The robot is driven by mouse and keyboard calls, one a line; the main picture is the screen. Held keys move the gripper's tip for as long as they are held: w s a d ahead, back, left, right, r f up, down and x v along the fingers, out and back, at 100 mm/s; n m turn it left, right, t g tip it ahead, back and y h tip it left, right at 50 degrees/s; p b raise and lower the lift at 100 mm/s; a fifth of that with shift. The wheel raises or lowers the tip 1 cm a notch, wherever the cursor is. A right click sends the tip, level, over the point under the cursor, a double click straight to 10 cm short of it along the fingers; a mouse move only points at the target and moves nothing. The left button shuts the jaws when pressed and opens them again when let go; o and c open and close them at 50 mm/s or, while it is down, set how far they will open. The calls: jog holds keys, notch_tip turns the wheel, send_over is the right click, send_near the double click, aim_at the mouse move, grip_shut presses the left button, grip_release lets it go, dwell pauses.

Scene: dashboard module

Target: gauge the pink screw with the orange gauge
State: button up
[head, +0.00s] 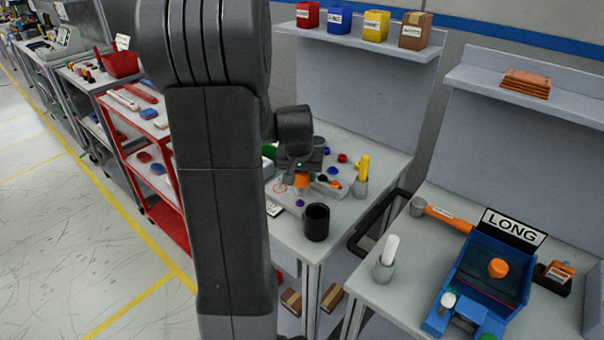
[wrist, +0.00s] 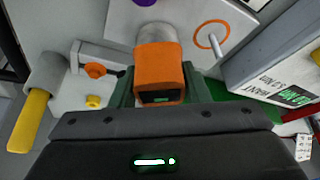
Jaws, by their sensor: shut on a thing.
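My gripper (wrist: 158,85) is shut on the orange gauge (wrist: 158,68), a blocky orange piece with a dark window on its near face. The gauge also shows below my gripper in the head view (head: 302,180), over the workbench. I cannot pick out a pink screw in either view. A purple piece (head: 300,203) lies on the bench, and a purple thing shows at the wrist view's top edge (wrist: 145,2).
A yellow tool (head: 362,166) stands in a grey holder at right on the bench. A black cup (head: 317,222) stands at the front. A grey fixture with an orange knob (wrist: 96,70) and an orange ring mark (wrist: 212,35) flank the gauge. Small red and blue pieces lie behind.

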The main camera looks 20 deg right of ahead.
jog(key=shift+f, duration=0.1)
jog(key=o, duration=1.2)
jog(key=v, duration=1.3)
jog(key=shift+s+r, duration=0.25)
jog(key=shift+r, duration=0.05)
jog(key=shift+f, duration=0.1)
jog(key=x, duration=1.3)
jog(key=shift+w+f, duration=0.25)
jog(key=shift+f, duration=0.05)
jog(key=shift+r, duration=0.15)
jog(key=shift+r, duration=0.15)
